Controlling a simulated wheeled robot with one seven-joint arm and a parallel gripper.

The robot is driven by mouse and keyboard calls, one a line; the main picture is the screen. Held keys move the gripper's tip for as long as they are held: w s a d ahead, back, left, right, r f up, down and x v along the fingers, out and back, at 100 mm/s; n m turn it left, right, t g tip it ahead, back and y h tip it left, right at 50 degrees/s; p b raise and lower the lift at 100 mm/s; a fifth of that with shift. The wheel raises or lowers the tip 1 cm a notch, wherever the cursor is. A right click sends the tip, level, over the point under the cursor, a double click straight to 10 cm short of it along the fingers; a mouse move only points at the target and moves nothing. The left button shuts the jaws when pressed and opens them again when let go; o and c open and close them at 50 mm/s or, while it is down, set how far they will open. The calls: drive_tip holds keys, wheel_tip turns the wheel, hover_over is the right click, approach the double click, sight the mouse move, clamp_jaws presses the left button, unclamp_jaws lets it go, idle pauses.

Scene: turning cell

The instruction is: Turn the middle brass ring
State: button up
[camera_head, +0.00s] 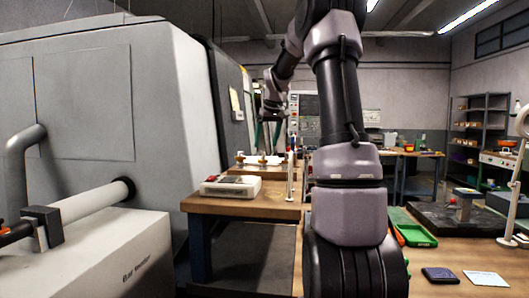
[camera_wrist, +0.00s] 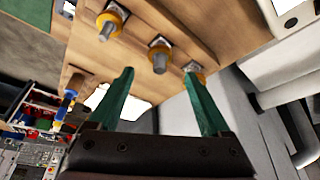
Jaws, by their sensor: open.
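Three brass rings, each around a grey stub on a square plate, stand in a row on a wooden bench in the wrist view. The middle brass ring (camera_wrist: 162,47) lies just ahead of my gripper (camera_wrist: 158,73), between the lines of its green fingers. The fingers are apart and nothing is between them. One outer ring (camera_wrist: 118,12) is at upper left; the other (camera_wrist: 199,76) is close to the right fingertip. In the head view my gripper (camera_head: 267,134) points down above the bench, over small brass pieces (camera_head: 262,159). Contact with the ring cannot be told.
A pale box-shaped device (camera_head: 231,187) sits on the near part of the bench (camera_head: 250,208), beside a thin upright post (camera_head: 291,178). A large grey machine (camera_head: 110,100) stands at left. A green tray (camera_head: 413,229) lies on the right-hand table.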

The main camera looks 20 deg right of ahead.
drive_tip(key=shift+v, duration=2.25)
drive_tip(key=s+a+r+m+t, duration=0.1)
drive_tip(key=s+a+r+m, duration=0.1)
drive_tip(key=s+a, duration=1.15)
drive_tip(key=s+a+f+m+y, duration=0.1)
drive_tip(key=s+a+f, duration=0.1)
drive_tip(key=s, duration=0.7)
drive_tip(key=s+a+f+m+t+y, duration=0.1)
drive_tip(key=s+f, duration=0.3)
drive_tip(key=s, duration=0.5)
drive_tip(key=shift+s+a+f+t, duration=0.25)
drive_tip(key=shift+a+f+t, duration=0.1)
drive_tip(key=shift+a, duration=0.45)
